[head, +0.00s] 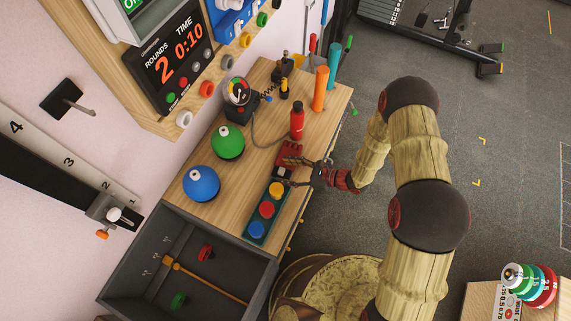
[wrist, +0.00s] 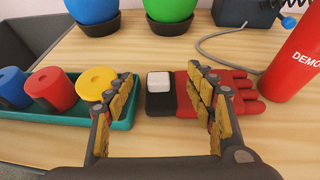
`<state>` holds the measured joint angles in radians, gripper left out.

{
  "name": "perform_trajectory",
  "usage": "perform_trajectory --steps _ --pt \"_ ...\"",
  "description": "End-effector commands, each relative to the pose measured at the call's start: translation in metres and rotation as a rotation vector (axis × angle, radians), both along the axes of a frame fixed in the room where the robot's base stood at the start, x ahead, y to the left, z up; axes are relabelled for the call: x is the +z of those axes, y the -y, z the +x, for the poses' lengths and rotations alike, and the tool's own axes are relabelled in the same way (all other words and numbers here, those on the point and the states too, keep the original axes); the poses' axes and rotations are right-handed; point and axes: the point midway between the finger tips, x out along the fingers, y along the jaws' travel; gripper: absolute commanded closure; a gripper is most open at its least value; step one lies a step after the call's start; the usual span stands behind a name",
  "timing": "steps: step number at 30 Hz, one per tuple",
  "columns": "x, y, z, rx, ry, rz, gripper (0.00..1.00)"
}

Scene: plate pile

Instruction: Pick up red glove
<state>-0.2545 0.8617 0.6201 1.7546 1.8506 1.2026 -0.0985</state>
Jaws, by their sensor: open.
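The red glove (head: 288,152) lies flat on the wooden bench top, near its right edge. In the wrist view the glove (wrist: 248,95) has a black cuff with a white patch, and its red fingers point right. My gripper (wrist: 168,98) is open and empty, with its two yellow-padded fingers spread apart. The black cuff shows between the fingers, and the right finger hides part of the red palm. In the head view my gripper (head: 306,174) is at the bench edge beside the glove. I cannot tell whether it touches the glove.
A teal tray (wrist: 122,124) with blue, red and yellow knobs sits just left of the glove. A red bottle (wrist: 300,62) stands close on the right. Blue (head: 201,183) and green (head: 228,141) balls and a gauge device (head: 238,95) stand behind.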

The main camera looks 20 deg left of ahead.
Motion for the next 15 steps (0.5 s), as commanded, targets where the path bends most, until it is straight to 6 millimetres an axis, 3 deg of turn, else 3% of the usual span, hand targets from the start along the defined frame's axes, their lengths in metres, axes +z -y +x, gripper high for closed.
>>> perform_trajectory --steps 6,15 --pt "0.0005 -0.0002 0.0003 0.0 0.0 0.0 0.46" --pt "0.0003 0.0 0.0003 0.0 0.0 0.0 0.63"
